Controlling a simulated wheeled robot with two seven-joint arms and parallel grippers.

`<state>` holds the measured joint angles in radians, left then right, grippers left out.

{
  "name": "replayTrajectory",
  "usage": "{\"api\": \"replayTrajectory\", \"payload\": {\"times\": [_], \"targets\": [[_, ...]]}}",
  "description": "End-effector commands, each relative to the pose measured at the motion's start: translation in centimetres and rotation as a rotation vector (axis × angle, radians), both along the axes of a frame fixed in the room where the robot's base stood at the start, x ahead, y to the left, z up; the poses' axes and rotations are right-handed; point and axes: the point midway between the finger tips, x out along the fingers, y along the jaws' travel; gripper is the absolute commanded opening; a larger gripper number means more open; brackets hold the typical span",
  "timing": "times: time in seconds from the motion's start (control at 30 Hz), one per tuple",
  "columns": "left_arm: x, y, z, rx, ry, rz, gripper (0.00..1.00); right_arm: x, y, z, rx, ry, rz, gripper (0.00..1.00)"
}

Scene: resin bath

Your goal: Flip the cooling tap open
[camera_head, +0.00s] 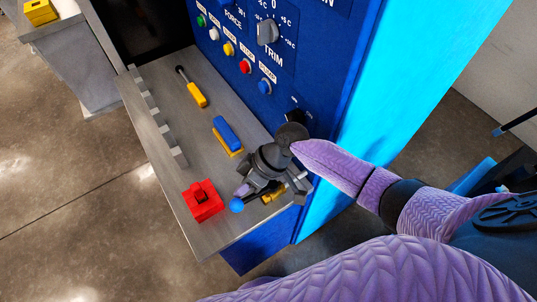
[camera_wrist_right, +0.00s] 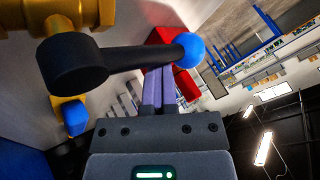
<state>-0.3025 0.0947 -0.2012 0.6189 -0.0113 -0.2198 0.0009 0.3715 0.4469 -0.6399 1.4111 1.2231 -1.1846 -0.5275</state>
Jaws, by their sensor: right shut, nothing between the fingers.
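The cooling tap has a brass body (camera_wrist_right: 75,14), a black lever (camera_wrist_right: 105,60) and a blue ball knob (camera_wrist_right: 190,50). In the head view the blue knob (camera_head: 237,205) shows at the shelf's front right, with some brass (camera_head: 274,194) beneath my wrist. My right gripper (camera_head: 243,190) is shut and empty, its fingers pointing down at the knob end of the lever. In the right wrist view the lever crosses just beyond the purple fingers (camera_wrist_right: 160,85) and seems to cover their tips. I cannot tell if they touch. My left gripper is not in view.
A red block with a black switch (camera_head: 203,201) stands left of the knob on the grey shelf (camera_head: 170,110). A blue-and-yellow part (camera_head: 227,135) and a yellow-handled lever (camera_head: 197,95) stand farther back. The blue control panel (camera_head: 300,80) rises behind, carrying buttons and a dial.

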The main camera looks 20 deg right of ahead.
Motion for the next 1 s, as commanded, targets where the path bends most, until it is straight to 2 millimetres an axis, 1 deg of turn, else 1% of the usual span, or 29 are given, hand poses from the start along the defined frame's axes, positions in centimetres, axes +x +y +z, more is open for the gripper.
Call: {"api": "replayTrajectory", "payload": {"times": [0.1,0.17,0.27,0.4,0.5,0.6,0.73,1.0], "targets": [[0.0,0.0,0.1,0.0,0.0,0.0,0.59,0.0,0.1,0.2,0.003,-0.001,0.001,0.0],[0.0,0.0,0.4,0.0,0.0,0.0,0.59,0.0,0.1,0.8,0.002,-0.002,0.001,0.0],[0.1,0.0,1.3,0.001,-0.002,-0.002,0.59,0.1,0.0,2.7,0.002,-0.005,0.003,0.0],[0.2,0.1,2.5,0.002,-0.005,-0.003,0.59,0.1,0.0,6.0,0.002,-0.005,0.002,0.0],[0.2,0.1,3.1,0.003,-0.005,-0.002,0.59,0.1,0.0,7.9,0.001,-0.004,0.001,0.0],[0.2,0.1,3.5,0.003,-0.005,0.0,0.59,0.0,0.0,9.1,0.001,-0.001,0.001,0.0],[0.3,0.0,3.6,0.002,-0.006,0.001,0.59,0.0,-0.1,10.0,0.001,-0.001,0.0,0.0],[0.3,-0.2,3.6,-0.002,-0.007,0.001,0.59,0.0,-0.1,10.0,0.001,0.001,0.0,0.0]]}}
